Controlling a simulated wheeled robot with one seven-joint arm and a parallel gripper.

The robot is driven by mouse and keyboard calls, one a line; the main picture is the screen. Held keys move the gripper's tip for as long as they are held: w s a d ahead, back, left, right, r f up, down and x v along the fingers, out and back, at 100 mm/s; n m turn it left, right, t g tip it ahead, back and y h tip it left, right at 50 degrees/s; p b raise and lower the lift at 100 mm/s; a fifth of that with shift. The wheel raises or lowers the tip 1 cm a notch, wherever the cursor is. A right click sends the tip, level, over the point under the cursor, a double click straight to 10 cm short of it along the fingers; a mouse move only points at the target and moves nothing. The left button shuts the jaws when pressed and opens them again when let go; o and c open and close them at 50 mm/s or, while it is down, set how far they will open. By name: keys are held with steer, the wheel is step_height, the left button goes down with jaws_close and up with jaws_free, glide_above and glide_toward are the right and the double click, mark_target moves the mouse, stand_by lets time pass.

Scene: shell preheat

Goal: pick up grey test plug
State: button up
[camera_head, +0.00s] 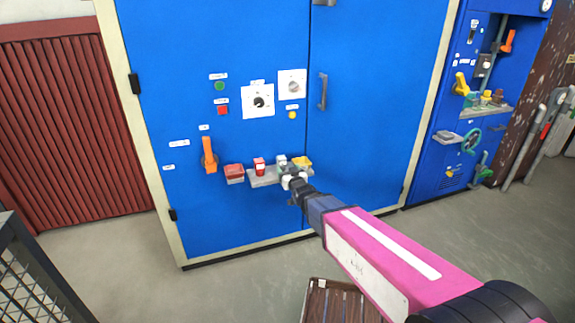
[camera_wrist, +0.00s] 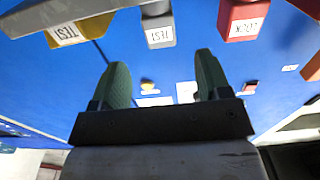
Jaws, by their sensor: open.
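The grey test plug (camera_wrist: 158,28) is a small grey block with a white TEST label, at the upper middle of the wrist view. In the head view the grey plug (camera_head: 281,159) sits on a small grey shelf (camera_head: 264,181) on the blue cabinet, partly hidden by my gripper. My gripper (camera_head: 290,172) is at the shelf's front. In the wrist view my gripper (camera_wrist: 161,62) has its two dark green fingers wide apart. Nothing is between them, and the grey plug appears just beyond the tips, roughly centred.
A yellow TEST block (camera_wrist: 85,28) and a red LOCK block (camera_wrist: 238,20) flank the grey plug closely. A red box (camera_head: 234,171) and an orange handle (camera_head: 209,155) are left along the blue cabinet (camera_head: 370,130). A wooden crate (camera_head: 335,303) stands on the floor below my arm.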

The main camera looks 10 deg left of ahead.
mark_target(283, 163)
steer(key=x, duration=0.9)
steer(key=shift+c, duration=0.3)
steer(key=shift+d, duration=0.1)
steer(key=c, duration=1)
